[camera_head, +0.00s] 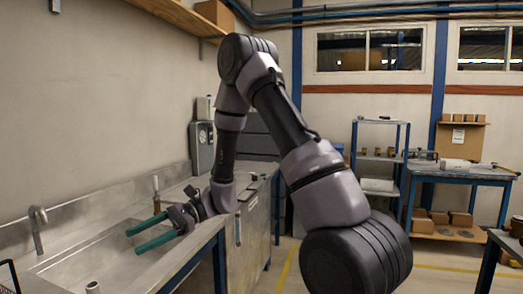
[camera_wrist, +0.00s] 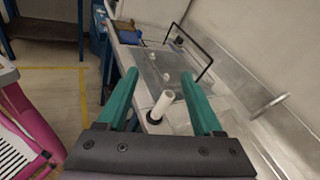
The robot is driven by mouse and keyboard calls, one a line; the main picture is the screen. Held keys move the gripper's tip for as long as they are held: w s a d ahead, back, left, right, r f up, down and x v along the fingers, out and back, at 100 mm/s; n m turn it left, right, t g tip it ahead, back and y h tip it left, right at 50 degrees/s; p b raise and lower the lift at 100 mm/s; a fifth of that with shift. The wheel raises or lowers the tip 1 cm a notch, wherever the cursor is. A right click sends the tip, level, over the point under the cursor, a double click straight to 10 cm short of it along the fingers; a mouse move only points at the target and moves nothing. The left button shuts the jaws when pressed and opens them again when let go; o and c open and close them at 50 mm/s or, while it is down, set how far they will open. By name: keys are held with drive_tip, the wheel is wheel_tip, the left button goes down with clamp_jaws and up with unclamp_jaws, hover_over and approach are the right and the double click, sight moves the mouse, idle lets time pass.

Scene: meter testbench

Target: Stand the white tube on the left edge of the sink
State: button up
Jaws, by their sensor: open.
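The white tube (camera_wrist: 162,107) stands roughly upright in the wrist view, with a dark round piece at its foot. It appears between the lines of my fingers but is not gripped. In the head view, only a white top (camera_head: 93,287), likely the same tube, shows at the bottom edge. The metal sink (camera_head: 95,262) lies at lower left, with a tap (camera_head: 38,228) behind it. My gripper (camera_head: 133,241) is open and empty above the sink. Its two green fingers (camera_wrist: 160,75) reach forward in the wrist view, well apart.
A clear tray (camera_wrist: 168,68) with a black handle lies beyond the tube, with small white pieces on it. A brown-handled tool (camera_head: 156,190) stands behind my gripper. A grey box (camera_head: 201,147) stands at the counter's far end. A pink-sided object (camera_wrist: 25,125) is left in the wrist view.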

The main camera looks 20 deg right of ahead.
drive_tip(key=s+d+r+n+t+h, duration=0.2)
drive_tip(key=s+d+r+t+h, duration=0.1)
drive_tip(key=d+r, duration=0.4)
drive_tip(key=s+d+r+n+t+h, duration=0.2)
drive_tip(key=d+r+t+h, duration=0.3)
drive_tip(key=d, duration=0.6)
drive_tip(key=s+d+r+n+t+h, duration=0.2)
drive_tip(key=s+d+r+t+h, duration=0.2)
drive_tip(key=d+r, duration=0.5)
drive_tip(key=shift+s+d+r+n+t+h, duration=0.25)
drive_tip(key=shift+d+r+n+t+h, duration=0.05)
drive_tip(key=shift+d+h, duration=0.1)
